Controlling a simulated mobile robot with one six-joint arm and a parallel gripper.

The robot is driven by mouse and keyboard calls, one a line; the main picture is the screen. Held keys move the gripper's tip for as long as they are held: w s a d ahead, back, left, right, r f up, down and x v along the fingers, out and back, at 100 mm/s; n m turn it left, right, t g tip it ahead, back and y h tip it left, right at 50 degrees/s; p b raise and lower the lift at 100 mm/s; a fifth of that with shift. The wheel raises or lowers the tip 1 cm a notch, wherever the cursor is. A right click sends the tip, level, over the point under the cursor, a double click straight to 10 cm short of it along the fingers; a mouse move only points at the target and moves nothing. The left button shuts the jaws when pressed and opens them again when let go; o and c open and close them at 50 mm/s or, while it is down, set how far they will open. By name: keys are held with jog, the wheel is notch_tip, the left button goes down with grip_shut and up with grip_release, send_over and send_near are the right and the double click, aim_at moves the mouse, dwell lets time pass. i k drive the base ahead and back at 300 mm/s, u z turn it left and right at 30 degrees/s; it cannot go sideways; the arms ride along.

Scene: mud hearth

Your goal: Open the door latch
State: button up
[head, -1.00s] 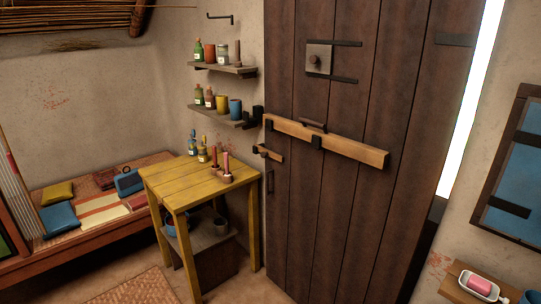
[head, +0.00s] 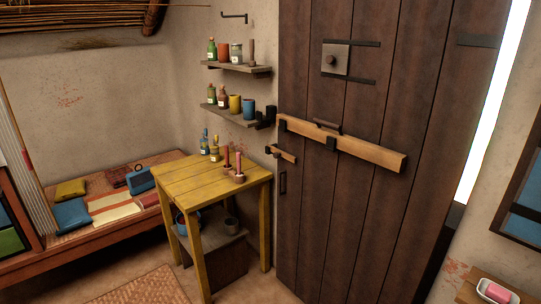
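A tall dark plank door (head: 375,215) fills the centre right of the head view. A light wooden bar (head: 365,152) lies across it, sloping slightly down to the right in the picture, with dark brackets and a dark handle (head: 327,127) on it. A smaller wooden latch piece (head: 283,153) with a dark knob sits below the bar's left end, at the door's left edge. A dark pull handle (head: 283,182) is under it. Higher up is a square metal plate with a round knob (head: 332,60). My gripper is not in view.
A low bed (head: 100,205) is at the left.

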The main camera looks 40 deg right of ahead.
aim_at(278, 154)
jog(key=u, duration=0.05)
jog(key=i, duration=0.95)
jog(key=z, duration=0.05)
